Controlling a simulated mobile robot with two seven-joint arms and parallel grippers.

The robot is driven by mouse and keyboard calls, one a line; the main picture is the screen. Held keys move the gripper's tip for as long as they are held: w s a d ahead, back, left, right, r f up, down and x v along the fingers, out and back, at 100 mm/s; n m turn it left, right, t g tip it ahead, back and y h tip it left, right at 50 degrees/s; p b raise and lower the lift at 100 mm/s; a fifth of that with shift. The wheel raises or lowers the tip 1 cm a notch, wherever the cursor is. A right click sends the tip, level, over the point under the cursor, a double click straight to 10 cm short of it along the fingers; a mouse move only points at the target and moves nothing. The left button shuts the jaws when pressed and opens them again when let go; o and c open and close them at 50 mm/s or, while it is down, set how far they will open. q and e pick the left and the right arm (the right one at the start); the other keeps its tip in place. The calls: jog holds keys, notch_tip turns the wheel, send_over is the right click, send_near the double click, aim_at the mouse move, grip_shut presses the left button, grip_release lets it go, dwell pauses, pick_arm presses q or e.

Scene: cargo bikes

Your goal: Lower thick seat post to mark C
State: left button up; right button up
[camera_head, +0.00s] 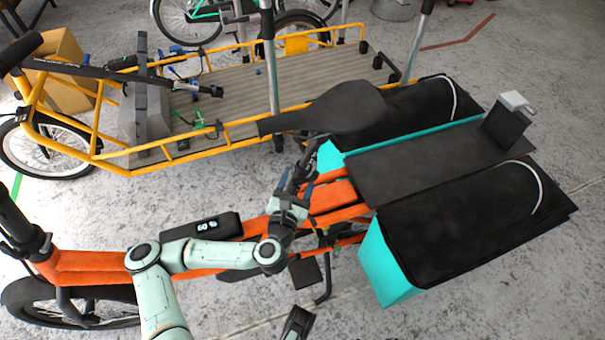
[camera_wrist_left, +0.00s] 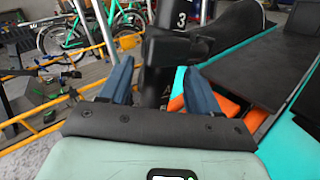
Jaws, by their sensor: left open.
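The orange cargo bike's dark saddle (camera_head: 345,106) sits above the frame. Its thick black seat post (camera_wrist_left: 166,18) stands upright in the left wrist view, with a white "3" high on it. A black clamp-like block (camera_wrist_left: 178,47) crosses the post. Below the block there is a small white mark like an "A". My left gripper (camera_head: 299,176) is at the post, under the saddle. In the left wrist view its blue fingers (camera_wrist_left: 158,80) are open, one on each side of the post. I cannot tell whether they touch it. Mark C cannot be made out.
Black bags (camera_head: 465,225) with turquoise sides flank the rear rack deck (camera_head: 420,165), close to the right of the saddle. A yellow cargo bike (camera_head: 235,95) with a long slatted bed stands behind. A black display box (camera_head: 201,227) sits on the orange frame.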

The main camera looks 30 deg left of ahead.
aim_at(298, 177)
pick_arm(q)
jog(key=shift+x, duration=1.75)
jog(key=shift+r, duration=0.1)
grip_shut()
jog(key=shift+s+a+f+b, duration=0.15)
jog(key=shift+f+b, duration=0.05)
jog(key=shift+f, duration=0.45)
jog(key=shift+s+a+f+b, duration=0.1)
jog(key=shift+s+f+b, duration=0.1)
jog(key=shift+f, duration=0.45)
grip_release()
